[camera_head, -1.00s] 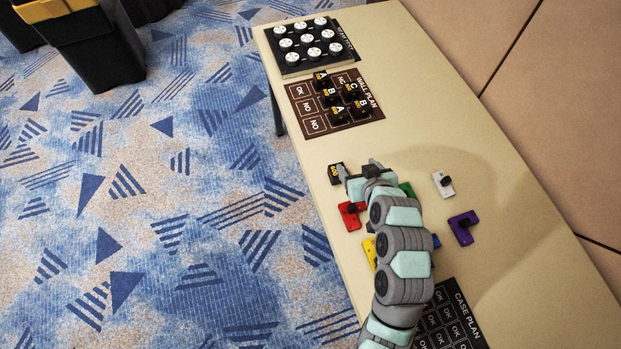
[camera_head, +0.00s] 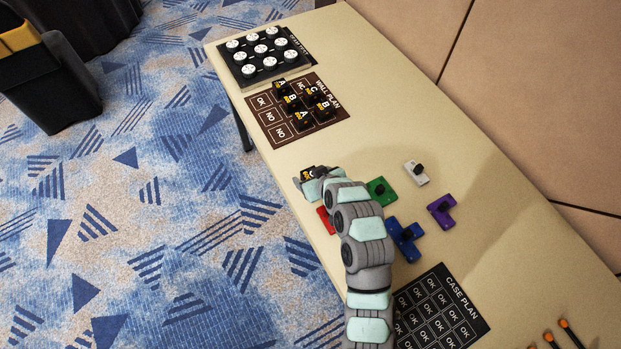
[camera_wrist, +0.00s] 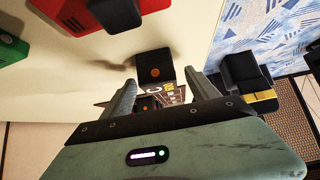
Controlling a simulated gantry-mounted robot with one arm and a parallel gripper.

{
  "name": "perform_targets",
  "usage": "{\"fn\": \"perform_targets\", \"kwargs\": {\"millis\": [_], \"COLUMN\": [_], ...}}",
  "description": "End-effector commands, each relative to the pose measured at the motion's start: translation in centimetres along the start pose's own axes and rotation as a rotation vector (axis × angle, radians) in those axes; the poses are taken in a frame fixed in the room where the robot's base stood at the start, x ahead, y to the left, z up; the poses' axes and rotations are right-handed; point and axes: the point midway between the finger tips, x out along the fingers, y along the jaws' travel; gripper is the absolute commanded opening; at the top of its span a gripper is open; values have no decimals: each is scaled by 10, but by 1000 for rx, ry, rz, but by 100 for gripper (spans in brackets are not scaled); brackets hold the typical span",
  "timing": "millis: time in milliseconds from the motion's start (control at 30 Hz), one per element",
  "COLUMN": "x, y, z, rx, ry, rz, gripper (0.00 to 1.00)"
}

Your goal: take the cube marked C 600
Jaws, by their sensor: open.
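The cube marked C (camera_head: 308,172) is small and black with yellow print. It stands near the table's left edge, partly hidden by my gripper (camera_head: 316,180) in the head view. In the wrist view my gripper (camera_wrist: 161,98) is open, with a finger on each side of the black cube (camera_wrist: 153,66), which has an orange dot on its upper face. A label with a C and yellow digits shows between the fingers; the full number is not readable. I cannot tell whether either finger touches the cube.
A red piece (camera_head: 325,220) and a green piece (camera_head: 381,190) lie close by; blue (camera_head: 406,240), purple (camera_head: 442,209) and white (camera_head: 416,173) pieces lie farther right. The wall plan board (camera_head: 284,127) with several lettered cubes is beyond. The case plan board (camera_head: 440,310) is nearer.

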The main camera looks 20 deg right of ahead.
Motion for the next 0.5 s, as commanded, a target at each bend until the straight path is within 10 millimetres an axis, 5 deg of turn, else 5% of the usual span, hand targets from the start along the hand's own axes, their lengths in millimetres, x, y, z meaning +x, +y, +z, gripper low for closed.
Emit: {"fn": "perform_targets", "kwargs": {"millis": [333,500], "x": [7,7], "y": [0,0], "z": [-1,-1], "rx": [-2,-2], "ry": [2,2], "rz": [1,2], "gripper": [68,54]}}
